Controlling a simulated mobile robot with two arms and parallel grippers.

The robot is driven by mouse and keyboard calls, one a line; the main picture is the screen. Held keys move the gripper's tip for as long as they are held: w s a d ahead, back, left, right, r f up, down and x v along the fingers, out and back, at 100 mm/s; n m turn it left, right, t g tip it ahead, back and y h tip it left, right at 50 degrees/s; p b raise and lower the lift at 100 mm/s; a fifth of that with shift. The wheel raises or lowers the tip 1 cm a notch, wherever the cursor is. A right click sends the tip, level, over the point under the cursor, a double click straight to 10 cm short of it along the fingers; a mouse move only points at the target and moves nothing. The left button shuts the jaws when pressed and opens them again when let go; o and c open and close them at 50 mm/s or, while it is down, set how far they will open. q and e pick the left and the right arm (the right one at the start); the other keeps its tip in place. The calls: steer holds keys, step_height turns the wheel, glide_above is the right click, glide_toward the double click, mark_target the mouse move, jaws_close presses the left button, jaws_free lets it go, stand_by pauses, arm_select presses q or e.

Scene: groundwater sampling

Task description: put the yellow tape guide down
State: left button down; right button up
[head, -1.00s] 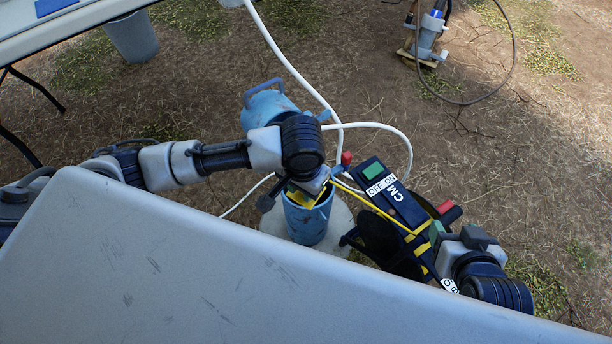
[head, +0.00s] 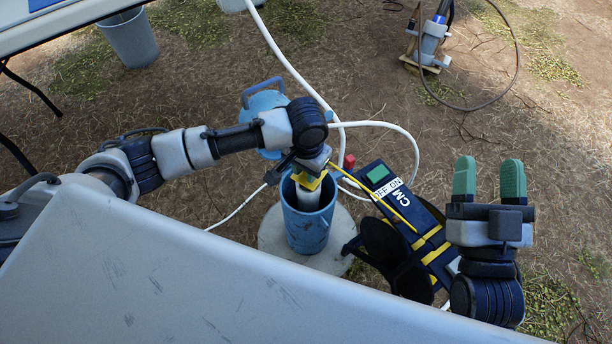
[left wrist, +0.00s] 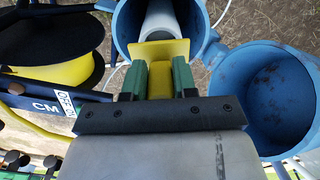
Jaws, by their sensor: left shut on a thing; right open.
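The yellow tape guide (left wrist: 160,76) is between the green fingers of my left gripper (left wrist: 159,80), which is shut on it. In the head view the guide (head: 308,181) shows just under my left gripper (head: 312,172), at the mouth of the blue well casing (head: 308,226). A white pipe (left wrist: 171,20) stands inside the casing, and the guide's plate lies across its near side in the left wrist view. Whether the guide touches the pipe or rim I cannot tell. My right gripper (head: 488,180) is open and empty, its green fingers upright beside the tape reel.
The dark blue tape reel (head: 398,205) marked CM, with its yellow tape, stands right of the casing. The blue lid (head: 258,98) is open behind the casing. A white hose (head: 290,66) runs past. A grey table (head: 180,270) fills the front.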

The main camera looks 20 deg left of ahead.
arm_select(q)
step_height(320, 180, down, 3)
steer(key=shift+r+b, duration=0.1)
steer(key=shift+b, duration=0.6)
arm_select(e)
steer(key=s+r+t, duration=0.1)
steer(key=r+t, duration=0.1)
steer(key=s+r+t+y, duration=0.1)
steer(key=s+r+t, duration=0.1)
steer(key=shift+s+t+y, duration=0.1)
steer(key=shift+t+y, duration=0.2)
arm_select(q)
steer(key=c, duration=0.9)
jaws_free()
steer(key=shift+f, duration=0.2)
arm_select(e)
steer(key=shift+f, duration=0.15)
